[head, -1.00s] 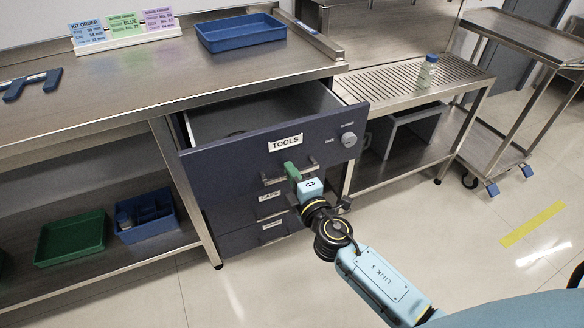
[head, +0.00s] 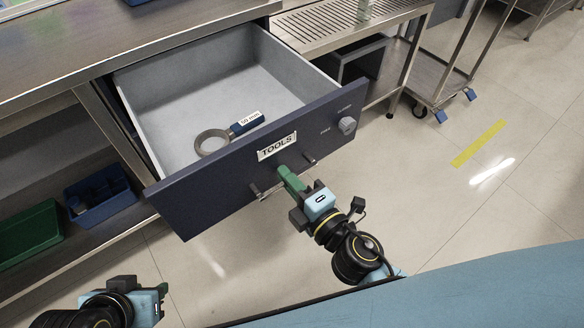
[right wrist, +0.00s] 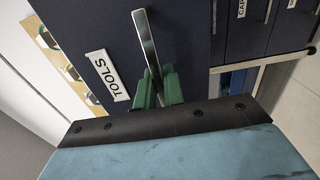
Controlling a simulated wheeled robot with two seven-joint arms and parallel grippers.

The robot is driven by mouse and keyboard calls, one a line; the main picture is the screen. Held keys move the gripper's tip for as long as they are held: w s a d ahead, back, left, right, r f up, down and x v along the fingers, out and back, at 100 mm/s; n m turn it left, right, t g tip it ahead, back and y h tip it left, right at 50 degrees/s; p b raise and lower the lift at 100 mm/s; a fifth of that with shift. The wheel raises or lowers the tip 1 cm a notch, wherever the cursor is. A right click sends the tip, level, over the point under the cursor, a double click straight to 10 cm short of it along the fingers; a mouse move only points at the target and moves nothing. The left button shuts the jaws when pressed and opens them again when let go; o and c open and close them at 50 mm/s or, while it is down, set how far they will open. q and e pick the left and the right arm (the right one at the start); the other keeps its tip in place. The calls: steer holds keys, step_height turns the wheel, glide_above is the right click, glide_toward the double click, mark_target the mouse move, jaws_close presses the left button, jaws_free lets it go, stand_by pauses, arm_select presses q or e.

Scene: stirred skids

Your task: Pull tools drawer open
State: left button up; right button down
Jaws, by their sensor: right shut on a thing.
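The dark blue tools drawer (head: 215,195) stands pulled far out of the bench, its TOOLS label on the front. Inside its grey tray lies a metal ring tool with a blue handle (head: 212,141), labelled "50 mm". My right gripper (head: 287,177) is shut on the drawer's bar handle (head: 309,160). In the right wrist view its green fingers (right wrist: 157,88) close around the metal bar (right wrist: 147,40). My left gripper (head: 146,300) is low at the left, away from the drawer; its fingers do not show clearly.
A knob (head: 347,125) sits on the drawer front's right. A green bin (head: 30,236) and a blue divided bin (head: 100,195) stand on the lower shelf at left. A slatted metal bench (head: 330,25) and a wheeled cart (head: 440,75) stand at right.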

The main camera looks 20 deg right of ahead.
arm_select(q)
steer(key=shift+w+d, duration=0.1)
arm_select(e)
steer(key=shift+s, duration=0.15)
steer(key=shift+d, duration=0.1)
steer(key=c, duration=1.5)
jaws_free()
